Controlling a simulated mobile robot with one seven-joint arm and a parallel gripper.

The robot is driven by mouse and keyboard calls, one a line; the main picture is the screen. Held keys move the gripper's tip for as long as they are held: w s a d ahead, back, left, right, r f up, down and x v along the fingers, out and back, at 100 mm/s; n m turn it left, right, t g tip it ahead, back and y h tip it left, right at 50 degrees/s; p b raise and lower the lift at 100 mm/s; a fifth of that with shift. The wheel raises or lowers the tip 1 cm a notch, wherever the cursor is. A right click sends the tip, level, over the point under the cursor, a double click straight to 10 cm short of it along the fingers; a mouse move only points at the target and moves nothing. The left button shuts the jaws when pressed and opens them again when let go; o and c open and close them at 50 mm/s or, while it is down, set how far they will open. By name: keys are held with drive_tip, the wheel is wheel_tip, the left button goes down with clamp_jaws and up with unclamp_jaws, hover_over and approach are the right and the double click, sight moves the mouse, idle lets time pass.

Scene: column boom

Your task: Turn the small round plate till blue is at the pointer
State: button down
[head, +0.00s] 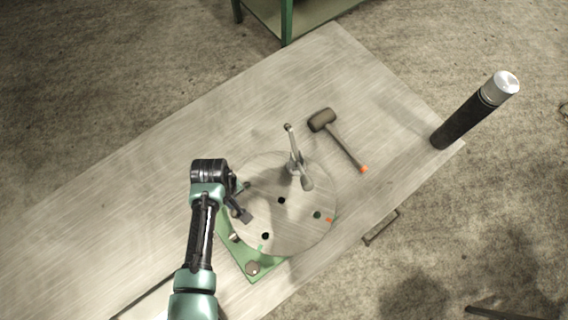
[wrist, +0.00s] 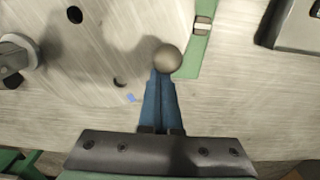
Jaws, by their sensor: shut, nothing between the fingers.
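The small round plate (head: 290,235) is a grey disc with dark holes, on a green base (head: 237,258). Its rim has an orange mark (head: 329,219) and a green mark (head: 261,247) in the head view. In the wrist view a blue mark (wrist: 131,98) lies near the plate's edge, just left of my fingers. My gripper (head: 247,215) is shut and empty over the plate's left edge. In the wrist view a round ball knob (wrist: 168,58) shows at my fingertips (wrist: 160,76); contact is unclear. A pale block (wrist: 203,25) is on the green base; I cannot tell if it is the pointer.
A grey upright clamp with a lever (head: 297,165) stands on the plate's far side. A mallet (head: 322,120) lies behind it. A dark cylinder with a silver top (head: 467,120) stands at the bench's right corner. The bench (head: 150,170) is clear at left.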

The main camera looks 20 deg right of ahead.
sight(235, 216)
drive_tip(key=shift+s, duration=0.1)
drive_tip(key=shift+s+r+p, duration=0.1)
drive_tip(key=shift+s+p, duration=0.5)
drive_tip(key=shift+p, duration=0.5)
drive_tip(key=shift+s, duration=0.2)
drive_tip(key=shift+s+p, duration=0.4)
drive_tip(key=shift+s, duration=0.5)
